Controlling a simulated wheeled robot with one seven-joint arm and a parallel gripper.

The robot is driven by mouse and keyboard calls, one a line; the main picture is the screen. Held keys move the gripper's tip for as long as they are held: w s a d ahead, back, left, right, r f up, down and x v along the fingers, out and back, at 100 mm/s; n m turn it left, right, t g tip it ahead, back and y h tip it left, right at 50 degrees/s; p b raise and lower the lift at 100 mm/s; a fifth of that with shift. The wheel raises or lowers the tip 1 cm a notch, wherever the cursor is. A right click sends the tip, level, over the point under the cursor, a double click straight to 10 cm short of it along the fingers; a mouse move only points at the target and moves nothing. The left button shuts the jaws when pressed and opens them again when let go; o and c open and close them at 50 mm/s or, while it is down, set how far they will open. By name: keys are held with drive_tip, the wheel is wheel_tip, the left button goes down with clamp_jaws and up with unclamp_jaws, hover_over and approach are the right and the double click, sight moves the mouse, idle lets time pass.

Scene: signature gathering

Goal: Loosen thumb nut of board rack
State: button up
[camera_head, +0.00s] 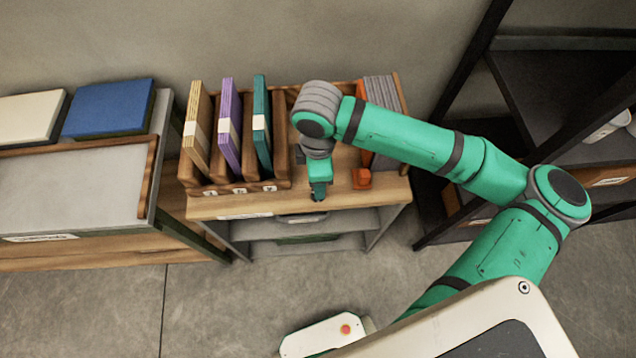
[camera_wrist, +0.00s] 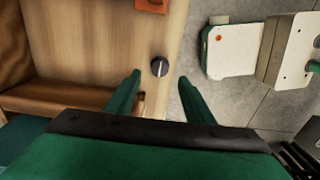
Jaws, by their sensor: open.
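The board rack (camera_head: 235,190) is wooden and holds upright tan, purple and teal boards on the table's left half. In the wrist view, a dark round knob (camera_wrist: 159,66) with a light line across it sits near the front edge of the wooden top; it looks like the thumb nut. My gripper (camera_head: 318,197) points down at that edge, just right of the rack. In the wrist view my green gripper fingers (camera_wrist: 159,78) are open, with the knob in the gap near their tips. I see no contact. In the head view the gripper hides the knob.
An orange block (camera_head: 362,179) stands on the tabletop right of my gripper. Grey folders (camera_head: 380,88) stand behind it. A side table (camera_head: 75,185) with blue and cream boxes is at left. A dark shelf (camera_head: 550,95) is at right.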

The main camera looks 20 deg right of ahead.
drive_tip(key=shift+r, duration=2.25)
drive_tip(key=shift+d+f, duration=0.1)
